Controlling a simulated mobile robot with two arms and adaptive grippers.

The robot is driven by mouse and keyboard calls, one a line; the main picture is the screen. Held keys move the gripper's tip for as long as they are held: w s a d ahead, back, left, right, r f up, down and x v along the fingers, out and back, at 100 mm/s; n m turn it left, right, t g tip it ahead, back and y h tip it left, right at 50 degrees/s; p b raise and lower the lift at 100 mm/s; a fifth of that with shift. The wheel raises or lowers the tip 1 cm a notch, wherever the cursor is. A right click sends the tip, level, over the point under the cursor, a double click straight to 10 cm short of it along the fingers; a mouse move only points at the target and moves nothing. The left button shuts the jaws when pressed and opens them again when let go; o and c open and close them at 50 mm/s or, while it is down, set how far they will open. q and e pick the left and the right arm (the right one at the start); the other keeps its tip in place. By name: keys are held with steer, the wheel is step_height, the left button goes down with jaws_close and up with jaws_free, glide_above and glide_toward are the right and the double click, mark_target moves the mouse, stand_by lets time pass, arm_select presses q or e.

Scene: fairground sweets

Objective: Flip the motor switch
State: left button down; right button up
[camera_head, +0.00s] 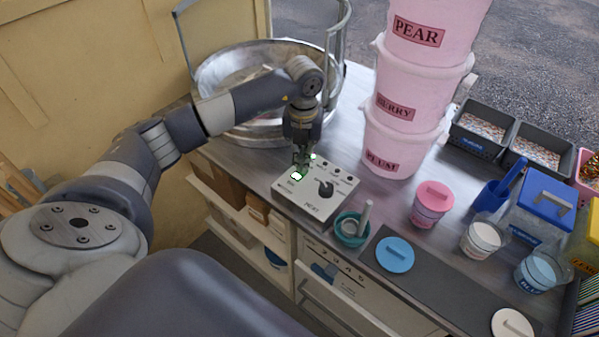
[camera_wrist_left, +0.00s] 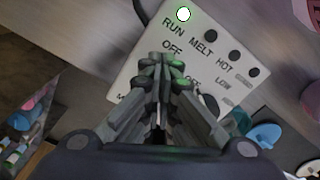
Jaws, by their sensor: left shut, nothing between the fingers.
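The white control box (camera_head: 312,203) stands on the metal counter, with a black knob (camera_head: 325,188) and lit green-white lamps on its top. In the left wrist view the panel (camera_wrist_left: 216,62) shows the words RUN, OFF, MELT, HOT and LOW, with a bright lamp (camera_wrist_left: 183,14) by RUN. My left gripper (camera_head: 300,172) is shut and empty, pointing down over the left part of the box. Its fingertips (camera_wrist_left: 160,60) lie just below the OFF label in the wrist view. The fingers hide the motor switch, so its position cannot be told. My right gripper is not in view.
A large metal bowl (camera_head: 213,72) stands behind my left arm. Stacked pink tubs (camera_head: 404,113) stand behind the box. A teal bowl (camera_head: 352,241) sits close to its right, near a blue lid (camera_head: 395,255) and a pink jar (camera_head: 431,205).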

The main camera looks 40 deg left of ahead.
arm_select(q)
steer(key=shift+s+f+b, duration=0.1)
steer(key=shift+f+b, duration=0.5)
steer(key=shift+f, duration=0.25)
steer(key=shift+r, duration=0.15)
steer(key=shift+r+p, duration=0.5)
steer(key=shift+p, duration=0.1)
steer(key=shift+r+p, duration=1.85)
steer(key=shift+r, duration=1.05)
